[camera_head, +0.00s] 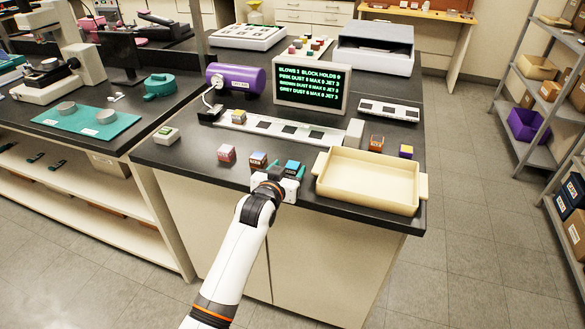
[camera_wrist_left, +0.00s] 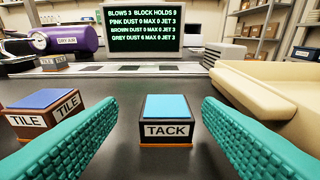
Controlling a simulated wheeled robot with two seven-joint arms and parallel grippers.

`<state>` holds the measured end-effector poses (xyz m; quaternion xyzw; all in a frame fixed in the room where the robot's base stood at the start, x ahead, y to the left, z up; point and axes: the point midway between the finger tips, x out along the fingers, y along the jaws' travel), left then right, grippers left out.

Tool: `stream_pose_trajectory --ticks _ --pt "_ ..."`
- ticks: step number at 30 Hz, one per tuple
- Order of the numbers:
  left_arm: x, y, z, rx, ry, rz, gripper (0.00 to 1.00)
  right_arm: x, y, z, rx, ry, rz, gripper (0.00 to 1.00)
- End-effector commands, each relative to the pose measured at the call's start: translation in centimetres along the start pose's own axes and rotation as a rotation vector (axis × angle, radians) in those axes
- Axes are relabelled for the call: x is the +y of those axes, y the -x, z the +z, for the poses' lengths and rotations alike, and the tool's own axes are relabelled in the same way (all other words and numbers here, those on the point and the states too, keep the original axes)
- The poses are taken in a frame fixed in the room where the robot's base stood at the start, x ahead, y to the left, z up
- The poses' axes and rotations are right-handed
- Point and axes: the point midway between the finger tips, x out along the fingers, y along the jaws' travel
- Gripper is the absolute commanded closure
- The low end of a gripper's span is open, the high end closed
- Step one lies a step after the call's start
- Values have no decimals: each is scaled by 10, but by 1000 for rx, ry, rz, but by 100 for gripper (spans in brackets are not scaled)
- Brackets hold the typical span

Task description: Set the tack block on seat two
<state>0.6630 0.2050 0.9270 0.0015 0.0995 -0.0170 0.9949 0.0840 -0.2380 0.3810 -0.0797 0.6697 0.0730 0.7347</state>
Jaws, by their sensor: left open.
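The tack block (camera_wrist_left: 167,130) is a dark block with a bright blue top and a TACK label, upright on the black bench top in the left wrist view. In the head view its blue top (camera_head: 292,166) shows just beyond my left gripper (camera_head: 284,178). In the left wrist view my left gripper (camera_wrist_left: 160,140) is open, its teal fingers either side of the block with gaps. A white strip with dark square seats (camera_head: 275,129) lies farther back. A block (camera_head: 239,117) stands at its left part; the other visible squares look bare. I cannot read which is seat two.
A TILE block (camera_wrist_left: 52,112) stands left of the left finger, and a pink-topped block (camera_head: 227,153) farther left. A cream tray (camera_head: 368,198) is close on the right. Behind the strip are a screen (camera_head: 312,86) and a purple cylinder (camera_head: 236,78). A pale box (camera_head: 354,133) stands at the strip's right end.

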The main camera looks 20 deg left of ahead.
Motion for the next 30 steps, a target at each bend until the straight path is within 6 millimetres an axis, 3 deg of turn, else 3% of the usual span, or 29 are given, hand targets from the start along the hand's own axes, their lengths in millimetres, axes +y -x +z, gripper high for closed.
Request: stream_pose_trajectory --ticks 10,20,29,30 --pt "-5 -42 0 0 0 0 40 0 4 0 1 0 1 64" --pt "-5 -47 0 0 0 0 40 5 4 1 0 -2 6 64" --pt "-5 -47 0 0 0 0 87 5 4 1 -1 -3 6 64" --pt "-5 -47 0 0 0 0 88 5 4 1 -1 -3 6 64"
